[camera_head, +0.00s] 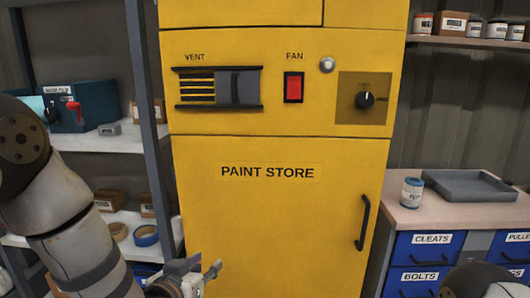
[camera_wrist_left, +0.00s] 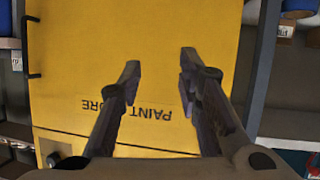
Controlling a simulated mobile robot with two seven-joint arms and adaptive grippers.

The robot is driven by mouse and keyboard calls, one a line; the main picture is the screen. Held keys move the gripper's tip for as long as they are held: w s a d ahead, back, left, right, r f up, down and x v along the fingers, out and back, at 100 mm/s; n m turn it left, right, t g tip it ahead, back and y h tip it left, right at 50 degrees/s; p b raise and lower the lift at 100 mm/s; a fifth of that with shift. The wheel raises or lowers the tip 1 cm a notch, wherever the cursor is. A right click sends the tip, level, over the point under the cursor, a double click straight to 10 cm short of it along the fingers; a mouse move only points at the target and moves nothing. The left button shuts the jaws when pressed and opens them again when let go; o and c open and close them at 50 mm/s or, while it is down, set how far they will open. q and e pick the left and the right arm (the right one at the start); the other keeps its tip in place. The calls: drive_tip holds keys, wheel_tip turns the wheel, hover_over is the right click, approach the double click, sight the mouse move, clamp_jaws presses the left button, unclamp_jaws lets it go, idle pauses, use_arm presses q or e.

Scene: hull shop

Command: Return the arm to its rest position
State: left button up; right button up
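My left arm comes in from the left in the head view. My left gripper (camera_head: 208,270) is low, in front of the lower left of the yellow paint store cabinet (camera_head: 270,215). In the left wrist view the gripper (camera_wrist_left: 160,70) has its two fingers apart with nothing between them, and the yellow cabinet door (camera_wrist_left: 150,30) lies beyond. A small part of my right arm (camera_head: 485,282) shows at the bottom right of the head view. My right gripper is out of view.
The cabinet has a vent slider (camera_head: 238,88), a red fan switch (camera_head: 293,87), a black knob (camera_head: 365,99) and a door handle (camera_head: 364,222). A shelf rack (camera_head: 145,120) stands at left. A workbench (camera_head: 455,215) at right bears a can (camera_head: 411,192) and grey tray (camera_head: 470,197).

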use_arm(q)
drive_tip(key=s+a+f+g+y, duration=0.1)
drive_tip(key=s+f+g, duration=0.2)
drive_tip(key=s+f, duration=0.3)
drive_tip(key=s+a+f+g, duration=0.2)
drive_tip(key=s+f, duration=0.4)
drive_tip(key=s, duration=0.1)
drive_tip(key=s+a+f+g, duration=0.1)
drive_tip(key=s+f+g, duration=0.1)
drive_tip(key=s, duration=0.9)
drive_tip(key=s+a+f+n+g+y+p, duration=0.1)
drive_tip(key=s+g, duration=0.4)
drive_tip(key=s, duration=0.7)
drive_tip(key=s+a+f+g, duration=0.3)
drive_tip(key=s+f, duration=0.1)
drive_tip(key=s, duration=0.7)
drive_tip(key=shift+s+f+n+g+y+p, duration=0.25)
drive_tip(key=shift+s+n+g+y+p, duration=0.05)
drive_tip(key=shift+s+g+y, duration=0.1)
use_arm(e)
drive_tip(key=shift+w+r+t, duration=0.5)
drive_tip(key=shift+w+r, duration=0.6)
use_arm(q)
drive_tip(key=shift+w+a, duration=0.1)
